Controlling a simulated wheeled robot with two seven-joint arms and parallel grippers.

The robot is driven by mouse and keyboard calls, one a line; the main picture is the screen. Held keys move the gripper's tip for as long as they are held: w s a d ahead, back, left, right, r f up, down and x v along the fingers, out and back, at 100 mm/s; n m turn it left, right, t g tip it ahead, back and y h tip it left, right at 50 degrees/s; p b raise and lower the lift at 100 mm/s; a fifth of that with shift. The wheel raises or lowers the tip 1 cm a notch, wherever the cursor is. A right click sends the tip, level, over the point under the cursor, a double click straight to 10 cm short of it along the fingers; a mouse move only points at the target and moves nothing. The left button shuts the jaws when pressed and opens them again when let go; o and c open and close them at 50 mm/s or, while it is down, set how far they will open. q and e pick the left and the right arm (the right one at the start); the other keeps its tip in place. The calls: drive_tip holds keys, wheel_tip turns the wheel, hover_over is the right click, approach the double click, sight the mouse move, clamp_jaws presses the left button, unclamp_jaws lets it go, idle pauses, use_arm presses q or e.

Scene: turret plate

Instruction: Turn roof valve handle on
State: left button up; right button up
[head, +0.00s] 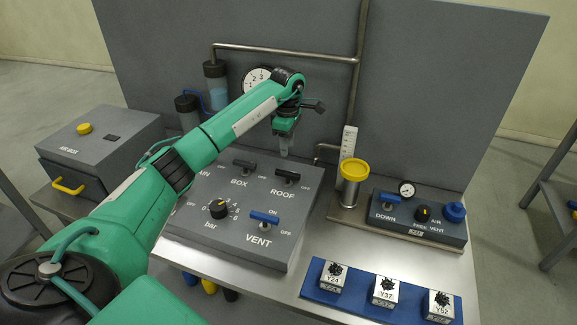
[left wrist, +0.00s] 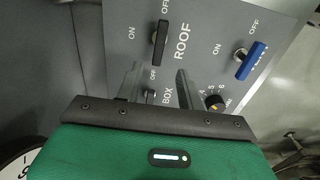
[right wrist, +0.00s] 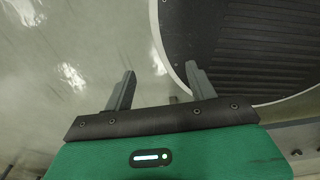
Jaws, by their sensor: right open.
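The black ROOF valve handle (head: 287,174) is on the sloped grey valve panel (head: 190,228), near its far right corner. In the left wrist view the ROOF handle (left wrist: 159,42) lies lengthwise toward its OFF label, with ON to its left. My left gripper (head: 284,152) points down above the far part of the panel, close to the ROOF handle and apart from it. In the left wrist view its fingers (left wrist: 157,78) are spread and empty, with the ROOF handle beyond their tips. My right gripper (right wrist: 160,78) is open and empty, away from the panel over the floor.
The black BOX handle (head: 243,164), blue VENT handle (head: 265,217) and bar knob (head: 218,208) share the panel. A yellow-capped cylinder (head: 354,170) and a DOWN control box (head: 418,218) stand to the right. A grey backboard and pipe (head: 290,52) rise behind. Labelled blocks sit on a blue tray (head: 357,301).

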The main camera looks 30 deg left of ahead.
sight(288, 172)
use_arm(q)
wheel_tip(288, 172, down, 9)
drive_tip(key=p, duration=0.3)
drive_tip(key=shift+w+f, duration=0.1)
drive_tip(key=shift+f, duration=0.45)
use_arm(e)
drive_tip(key=r, duration=0.1)
drive_tip(key=w+r, duration=0.1)
drive_tip(key=r, duration=0.1)
drive_tip(key=shift+w+r, duration=0.35)
drive_tip(key=shift+r, duration=0.05)
use_arm(q)
clamp_jaws()
use_arm(e)
drive_tip(key=shift+w, duration=0.15)
